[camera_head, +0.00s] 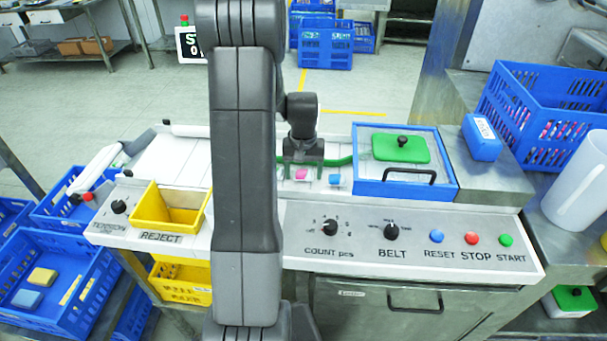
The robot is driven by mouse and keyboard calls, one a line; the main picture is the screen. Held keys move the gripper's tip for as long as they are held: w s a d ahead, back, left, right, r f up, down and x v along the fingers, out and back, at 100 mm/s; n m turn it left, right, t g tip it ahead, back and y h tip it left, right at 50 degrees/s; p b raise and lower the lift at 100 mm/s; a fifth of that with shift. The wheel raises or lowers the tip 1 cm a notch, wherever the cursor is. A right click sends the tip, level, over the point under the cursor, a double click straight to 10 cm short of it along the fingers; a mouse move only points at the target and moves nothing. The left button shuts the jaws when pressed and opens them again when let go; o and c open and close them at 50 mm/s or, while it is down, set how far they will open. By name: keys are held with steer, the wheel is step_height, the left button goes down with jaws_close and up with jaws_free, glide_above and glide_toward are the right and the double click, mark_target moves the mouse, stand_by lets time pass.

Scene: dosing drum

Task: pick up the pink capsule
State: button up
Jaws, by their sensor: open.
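The pink capsule (301,173) is a small bright piece on the white machine top, just right of my upright arm. My gripper (303,160) is above and slightly behind it, pointing down, with its jaws apart. No gap between the jaws and the capsule can be measured from this view. A small blue piece (335,179) lies to the right of the pink capsule.
A blue-framed box with a green lid (401,148) and black handle stands close on the right. A yellow reject bin (168,207) is on the left. The control panel (410,238) with knobs and buttons runs along the front. My arm hides the middle.

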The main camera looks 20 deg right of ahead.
steer(key=c, duration=1)
steer(key=shift+c, duration=0.2)
